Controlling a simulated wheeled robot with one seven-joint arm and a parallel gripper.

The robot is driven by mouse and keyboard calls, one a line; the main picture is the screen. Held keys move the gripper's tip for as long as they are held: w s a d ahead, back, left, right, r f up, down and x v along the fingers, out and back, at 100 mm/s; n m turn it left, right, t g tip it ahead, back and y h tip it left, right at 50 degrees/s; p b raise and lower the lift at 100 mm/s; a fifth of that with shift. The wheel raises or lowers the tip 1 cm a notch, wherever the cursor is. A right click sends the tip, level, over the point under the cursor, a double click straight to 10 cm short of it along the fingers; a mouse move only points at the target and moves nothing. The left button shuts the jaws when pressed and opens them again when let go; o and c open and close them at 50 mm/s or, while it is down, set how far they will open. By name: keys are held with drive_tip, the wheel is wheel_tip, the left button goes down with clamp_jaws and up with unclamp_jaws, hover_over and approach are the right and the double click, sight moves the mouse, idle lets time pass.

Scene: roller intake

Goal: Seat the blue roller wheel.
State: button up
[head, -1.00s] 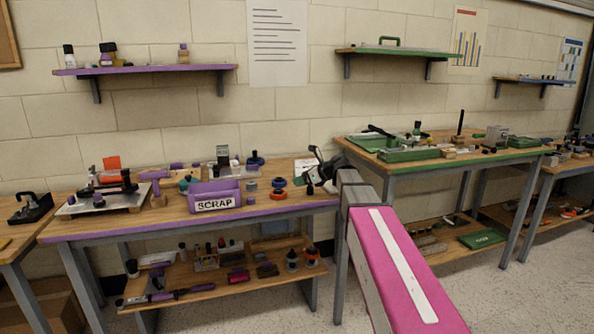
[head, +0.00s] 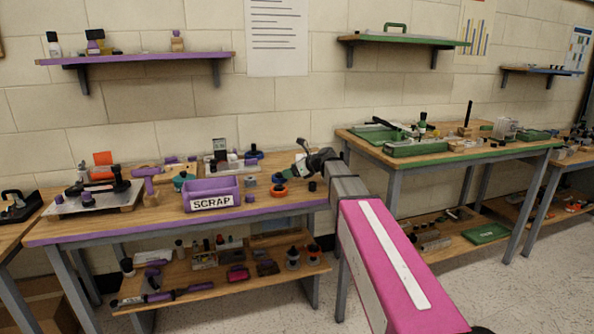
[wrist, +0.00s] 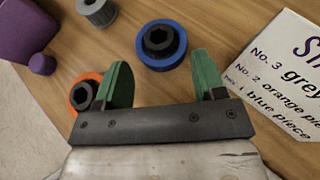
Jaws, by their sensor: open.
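The blue roller wheel (wrist: 161,45) lies flat on the wooden bench top, with a dark hub and a hexagonal hole facing up. In the wrist view it is just beyond my gripper (wrist: 160,75), whose two green fingers are apart with nothing between them. An orange wheel (wrist: 80,95) lies to the left, partly hidden by the left finger. In the head view my gripper (head: 302,166) is above the right end of the purple-edged bench, close to the orange wheel (head: 279,190). The blue wheel (head: 279,178) sits just behind the orange one.
A grey ribbed piece (wrist: 97,11) and a purple bin (wrist: 18,28) lie left of the wheels. A printed card (wrist: 280,85) naming grey, orange and blue pieces lies right. The bin (head: 211,203) reads SCRAP. A green-edged bench (head: 440,158) stands right.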

drive_tip(key=shift+x, duration=2.65)
drive_tip(key=shift+c, duration=0.5)
drive_tip(key=shift+c, duration=1.3)
drive_tip(key=shift+r, duration=3.05)
drive_tip(key=s+d+r, duration=0.2)
drive_tip(key=d+r, duration=0.5)
drive_tip(key=d, duration=0.6)
drive_tip(key=s+d+r, duration=0.1)
drive_tip(key=d+r, duration=0.6)
drive_tip(key=d, duration=0.6)
drive_tip(key=shift+s+d+r, duration=0.15)
drive_tip(key=shift+s+r, duration=0.25)
